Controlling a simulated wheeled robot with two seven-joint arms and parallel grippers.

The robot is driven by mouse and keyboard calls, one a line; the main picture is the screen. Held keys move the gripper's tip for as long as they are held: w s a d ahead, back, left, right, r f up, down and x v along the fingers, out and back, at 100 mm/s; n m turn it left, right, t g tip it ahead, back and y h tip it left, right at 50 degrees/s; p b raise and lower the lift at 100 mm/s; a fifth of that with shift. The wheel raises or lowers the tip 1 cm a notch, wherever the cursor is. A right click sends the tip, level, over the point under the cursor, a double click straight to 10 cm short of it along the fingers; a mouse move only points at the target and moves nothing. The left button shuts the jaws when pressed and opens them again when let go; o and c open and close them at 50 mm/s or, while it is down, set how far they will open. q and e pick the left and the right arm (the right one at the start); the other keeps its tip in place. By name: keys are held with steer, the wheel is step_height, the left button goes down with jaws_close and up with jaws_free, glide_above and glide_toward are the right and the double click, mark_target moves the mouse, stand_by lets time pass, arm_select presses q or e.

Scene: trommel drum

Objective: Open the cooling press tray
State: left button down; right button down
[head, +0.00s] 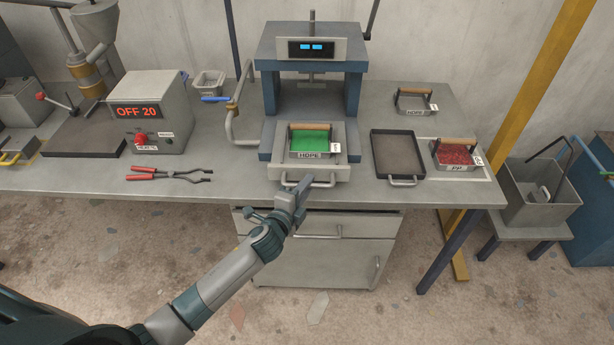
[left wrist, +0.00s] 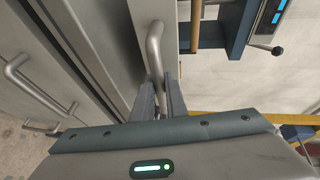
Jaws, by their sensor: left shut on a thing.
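The cooling press (head: 312,62) is a blue-grey frame with a lit display, at the back middle of the bench. Its grey tray (head: 340,170) sticks out in front of the frame, with a bar handle (head: 322,184) at its front near the bench edge. A mould labelled HDPE (head: 310,155) with green contents and a wooden grip sits on the tray. My left gripper (head: 303,187) is shut on the tray handle. The left wrist view shows the handle bar (left wrist: 154,45) running between the fingers (left wrist: 160,98). My right gripper is not in view.
A dark empty tray (head: 398,155) and a red-filled PP mould (head: 455,156) lie to the right; another HDPE mould (head: 412,102) stands behind. Red-handled tongs (head: 170,176) and a heater box (head: 152,110) are on the left. Drawers (head: 320,245) sit below the bench.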

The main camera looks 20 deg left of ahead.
arm_select(q)
steer(key=shift+s+d, duration=0.25)
steer(key=shift+s, duration=0.65)
steer(key=c, duration=2)
jaws_free()
steer(key=shift+c, duration=0.2)
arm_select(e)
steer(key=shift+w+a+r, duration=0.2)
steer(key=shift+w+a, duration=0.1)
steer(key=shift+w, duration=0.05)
arm_select(q)
steer(key=shift+s, duration=0.15)
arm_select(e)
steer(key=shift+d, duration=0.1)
